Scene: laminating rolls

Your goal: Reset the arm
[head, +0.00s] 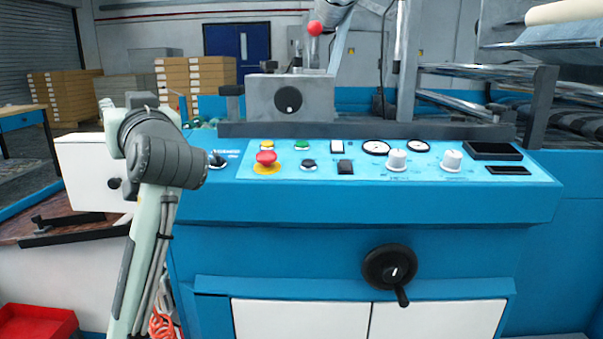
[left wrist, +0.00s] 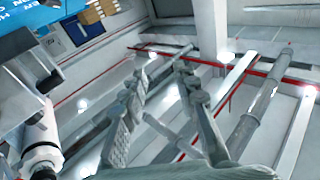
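My left arm (head: 157,158) rises from the bottom left in the head view and bends in front of the left end of the blue machine's panel. I cannot make out its gripper fingers there. In the left wrist view, the left gripper (left wrist: 160,76) has its two grey fingers spread apart, with nothing between them. That view points past the fingers at pale walls, a white beam and long pipes. My right gripper shows in neither view.
The blue machine's control panel (head: 370,195) has a red emergency button (head: 265,158), knobs and gauges. A black handwheel (head: 389,268) sticks out below. A white box (head: 95,170) sits by the arm. A red bin (head: 38,322) is at bottom left. Stacked cartons (head: 62,98) stand behind.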

